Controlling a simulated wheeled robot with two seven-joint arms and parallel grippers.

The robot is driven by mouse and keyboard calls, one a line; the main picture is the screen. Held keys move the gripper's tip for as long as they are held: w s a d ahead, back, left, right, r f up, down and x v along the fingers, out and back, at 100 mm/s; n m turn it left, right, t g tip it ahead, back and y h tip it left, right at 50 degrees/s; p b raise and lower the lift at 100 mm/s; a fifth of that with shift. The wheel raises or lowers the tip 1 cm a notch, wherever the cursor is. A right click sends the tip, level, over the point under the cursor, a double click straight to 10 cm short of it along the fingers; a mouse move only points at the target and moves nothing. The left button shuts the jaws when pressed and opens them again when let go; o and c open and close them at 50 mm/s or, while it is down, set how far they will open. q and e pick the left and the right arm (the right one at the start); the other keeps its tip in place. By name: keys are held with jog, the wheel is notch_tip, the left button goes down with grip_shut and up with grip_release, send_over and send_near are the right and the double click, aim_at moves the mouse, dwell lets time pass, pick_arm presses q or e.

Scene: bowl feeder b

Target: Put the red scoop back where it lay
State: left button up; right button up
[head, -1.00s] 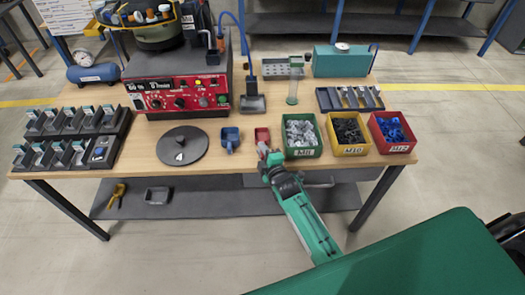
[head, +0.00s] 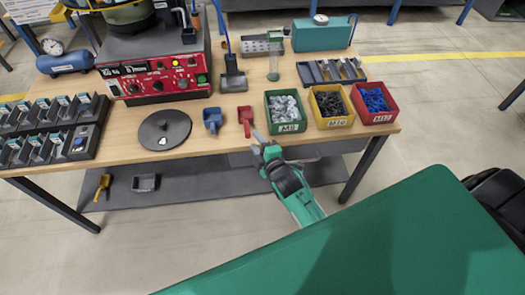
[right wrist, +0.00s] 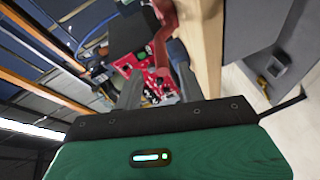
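The red scoop (head: 246,115) lies on the table between the blue scoop (head: 212,120) and the green bin of bolts (head: 285,126). Its handle points to the front edge of the table. My right gripper (head: 258,141) is at the front edge, just in front of the handle and slightly right of it. Its fingers are apart, with nothing held that I can see. In the right wrist view, the red scoop (right wrist: 164,28) shows near the tips of the two spread fingers (right wrist: 158,88). My left gripper is not in view.
A yellow bin (head: 333,123) and a red bin (head: 377,119) stand right of the green one. A dark round plate (head: 165,130) lies left of the scoops. A dark brush-like tool (head: 233,82) stands behind them. A lower shelf (head: 215,186) runs under the table.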

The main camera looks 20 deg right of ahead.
jog(key=shift+s+d+r, duration=0.1)
jog(key=shift+s+r, duration=0.05)
jog(key=shift+s, duration=0.85)
jog(key=shift+s+d+r, duration=0.1)
jog(key=shift+s+r, duration=0.05)
jog(key=shift+s, duration=0.85)
jog(key=shift+f, duration=0.1)
jog(key=s+f+m+g, duration=0.2)
jog(key=s+f, duration=0.1)
jog(key=f, duration=0.7)
jog(key=s+f+m+g, duration=0.1)
jog(key=s+f+g, duration=0.15)
jog(key=f, duration=0.65)
jog(key=s+f+m+g, duration=0.5)
jog(key=s+f, duration=0.9)
jog(key=f, duration=0.4)
jog(key=s+d+f+m+g, duration=0.1)
jog(key=s+f, duration=0.3)
jog(key=s, duration=0.4)
jog(key=s+d+f+m+g, duration=0.2)
jog(key=s+f+g, duration=0.1)
jog(key=s, duration=0.6)
jog(key=s+d+f+m+g+h, duration=0.1)
jog(key=s+f+m+g, duration=0.1)
jog(key=s+f, duration=0.3)
jog(key=s, duration=0.3)
jog(key=shift+s+d+f, duration=0.15)
jog(key=shift+s+d, duration=0.05)
jog(key=shift+d, duration=0.15)
